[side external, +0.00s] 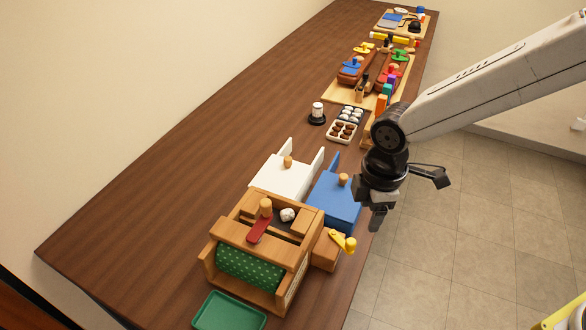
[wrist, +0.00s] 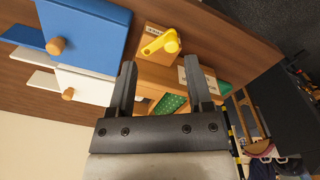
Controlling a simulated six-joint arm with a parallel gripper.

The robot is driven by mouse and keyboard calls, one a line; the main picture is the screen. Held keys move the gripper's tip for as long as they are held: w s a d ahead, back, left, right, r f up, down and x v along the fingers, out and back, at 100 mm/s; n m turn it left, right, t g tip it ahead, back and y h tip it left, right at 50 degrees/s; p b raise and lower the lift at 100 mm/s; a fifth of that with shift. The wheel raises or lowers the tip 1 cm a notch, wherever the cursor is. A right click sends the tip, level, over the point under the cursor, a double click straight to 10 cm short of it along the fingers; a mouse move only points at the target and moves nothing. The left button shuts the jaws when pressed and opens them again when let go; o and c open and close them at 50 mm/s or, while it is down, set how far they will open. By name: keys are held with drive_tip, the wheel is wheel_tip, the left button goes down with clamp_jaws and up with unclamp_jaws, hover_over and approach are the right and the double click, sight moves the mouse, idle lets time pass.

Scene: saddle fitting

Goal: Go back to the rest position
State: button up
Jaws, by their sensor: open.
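My gripper (side external: 378,217) hangs over the front edge of the table, just right of the blue block with a wooden knob (side external: 336,203). In the wrist view its two fingers (wrist: 164,82) stand apart with nothing between them. Behind the fingers lie a wooden box with a green dotted roll (side external: 250,266) and a small wooden block with a yellow crank (side external: 343,242). My gripper touches none of these in either view.
A white block with a knob (side external: 281,176) stands beside the blue one. A green tray (side external: 228,312) lies at the near end. A tray of brown balls (side external: 343,132) and several coloured parts stand farther along the table.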

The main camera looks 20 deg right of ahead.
drive_tip(key=s+d+m+t, duration=0.1)
drive_tip(key=s+d+m, duration=0.2)
drive_tip(key=d+m, duration=0.4)
drive_tip(key=s+d+m+t, duration=0.1)
drive_tip(key=s+d+m, duration=0.2)
drive_tip(key=d+m, duration=0.5)
drive_tip(key=d, duration=0.6)
drive_tip(key=shift+s+r, duration=0.2)
drive_tip(key=shift+r, duration=0.1)
